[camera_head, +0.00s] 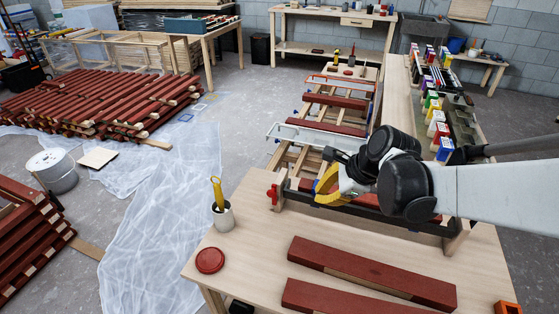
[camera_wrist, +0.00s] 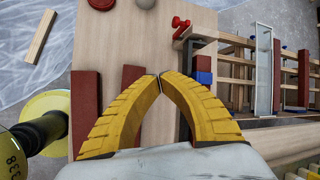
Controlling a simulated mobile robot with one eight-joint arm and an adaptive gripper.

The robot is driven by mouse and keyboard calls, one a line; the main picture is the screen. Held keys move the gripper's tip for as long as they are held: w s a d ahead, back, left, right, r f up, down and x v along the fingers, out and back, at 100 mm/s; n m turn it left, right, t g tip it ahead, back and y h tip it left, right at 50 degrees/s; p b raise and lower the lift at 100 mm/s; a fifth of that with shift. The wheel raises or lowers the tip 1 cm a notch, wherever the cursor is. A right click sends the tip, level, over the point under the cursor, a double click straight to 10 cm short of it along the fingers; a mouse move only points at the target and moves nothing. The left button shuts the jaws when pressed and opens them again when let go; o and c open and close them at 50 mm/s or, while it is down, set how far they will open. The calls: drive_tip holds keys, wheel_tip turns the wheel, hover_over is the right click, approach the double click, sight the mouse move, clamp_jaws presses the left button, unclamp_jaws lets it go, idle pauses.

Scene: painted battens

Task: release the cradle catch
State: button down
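The cradle (camera_head: 378,212) is a dark, long holder on wooden end pieces near the far edge of the wooden table. A red batten (camera_head: 368,200) lies in it, partly hidden by my arm; its end (camera_wrist: 204,62) shows in the wrist view beside a blue piece. A small red part, which looks like the catch (camera_head: 272,192), sits at the cradle's left end; it also shows in the wrist view (camera_wrist: 181,26). My gripper (camera_head: 320,194) has yellow fingers, over the cradle to the right of the red part. In the wrist view its fingertips (camera_wrist: 160,75) meet, with nothing seen between them.
Two red battens (camera_head: 370,272) lie on the table's near side. A cup with a yellow-handled tool (camera_head: 223,214) and a red lid (camera_head: 210,260) stand at its left. Beyond is a rack (camera_head: 318,143) with red battens. Cartons (camera_head: 438,130) line a shelf at right.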

sight(274, 195)
drive_tip(key=w+f+m, duration=0.1)
drive_tip(key=m, duration=0.1)
drive_tip(key=w+a+f+m+y+p, duration=0.1)
drive_tip(key=w, duration=0.1)
drive_tip(key=w+a+m, duration=0.1)
drive_tip(key=m, duration=0.1)
drive_tip(key=shift+w+a+f+m+g+y+p, duration=0.1)
drive_tip(key=shift+w+f+m+g+y+p, duration=0.05)
drive_tip(key=shift+f+m+g+y+p, duration=0.2)
drive_tip(key=w+a+r+b+x, duration=0.1)
drive_tip(key=b+x, duration=0.4)
drive_tip(key=x, duration=0.8)
drive_tip(key=shift+a+r, duration=0.35)
drive_tip(key=shift+w, duration=0.15)
drive_tip(key=shift+a+r, duration=0.1)
drive_tip(key=shift+a, duration=0.15)
